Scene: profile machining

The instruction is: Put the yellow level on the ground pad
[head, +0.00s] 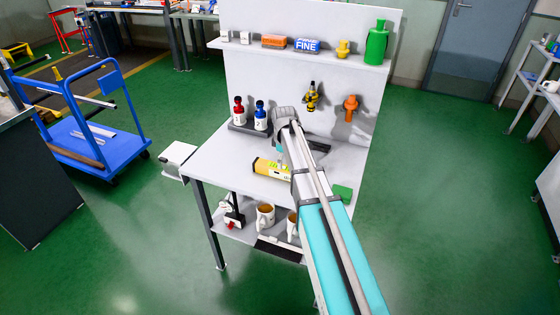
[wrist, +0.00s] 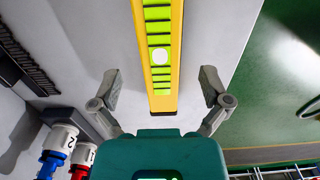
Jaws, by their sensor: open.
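The yellow level (head: 265,167) lies on the white workbench, and its right part is hidden behind my arm in the head view. In the wrist view the level (wrist: 158,50) has bright green inserts and a round white spot. My gripper (wrist: 160,78) is open, with one finger on each side of the level's near end and a visible gap to both. In the head view my arm hides most of the gripper. A small flat green piece (head: 342,193) lies at the bench's right front; I cannot tell whether it is the ground pad.
Red and blue bottles (head: 239,111) stand in a dark holder at the bench's back left. An orange tool (head: 350,107) hangs on the back panel, below a shelf (head: 330,53) of supplies. Mugs (head: 264,216) stand on the lower shelf. A blue trolley (head: 80,140) is at the left.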

